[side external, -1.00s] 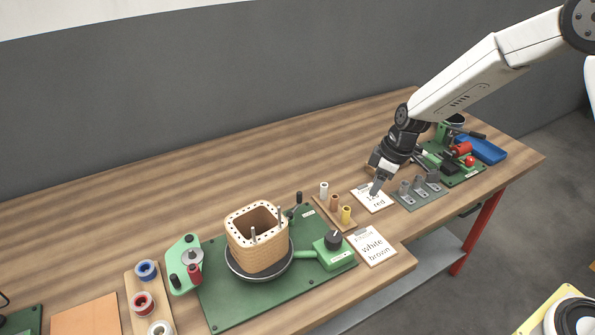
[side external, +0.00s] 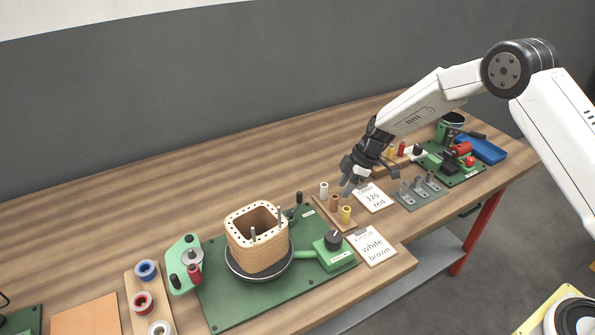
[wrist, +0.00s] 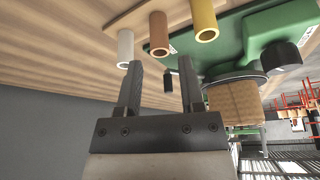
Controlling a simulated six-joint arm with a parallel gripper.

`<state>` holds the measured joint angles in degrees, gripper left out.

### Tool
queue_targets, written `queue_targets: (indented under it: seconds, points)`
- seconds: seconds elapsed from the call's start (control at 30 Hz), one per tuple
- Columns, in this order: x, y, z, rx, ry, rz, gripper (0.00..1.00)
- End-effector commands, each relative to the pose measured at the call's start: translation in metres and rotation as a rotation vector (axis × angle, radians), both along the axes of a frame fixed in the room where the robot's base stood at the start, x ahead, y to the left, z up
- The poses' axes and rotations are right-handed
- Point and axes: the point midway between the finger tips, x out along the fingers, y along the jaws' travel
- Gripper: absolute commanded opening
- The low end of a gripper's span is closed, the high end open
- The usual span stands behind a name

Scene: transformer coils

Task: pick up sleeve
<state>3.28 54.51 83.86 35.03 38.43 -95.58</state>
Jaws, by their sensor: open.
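Three sleeves stand upright in a row on a small wooden rack (side external: 322,208): a white sleeve (side external: 324,190), a brown sleeve (side external: 334,201) and a yellow sleeve (side external: 346,214). My gripper (side external: 346,191) is open and empty, close to the rack on its far right side, above the table. In the wrist view the white sleeve (wrist: 125,48), brown sleeve (wrist: 158,36) and yellow sleeve (wrist: 205,22) show beyond my gripper (wrist: 160,75). The fingertips point toward the white and brown sleeves. Nothing is between the fingers.
A card reading "120 red" (side external: 374,199) and one reading "white brown" (side external: 372,246) lie beside the rack. A green winding fixture (side external: 220,312) with a wooden coil former (side external: 257,254) stands to the left. Grey brackets on a plate (side external: 418,199) sit to the right.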

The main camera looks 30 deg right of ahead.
Motion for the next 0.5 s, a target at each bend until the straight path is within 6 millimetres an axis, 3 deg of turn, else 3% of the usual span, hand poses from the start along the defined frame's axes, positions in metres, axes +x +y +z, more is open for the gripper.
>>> queue_targets:
  seconds: [0.13, 0.5]
  points:
    - [0.002, 0.004, -0.011, -0.001, -0.001, 0.001, 0.49]
    - [0.003, 0.007, -0.018, -0.001, 0.0, 0.0, 0.49]
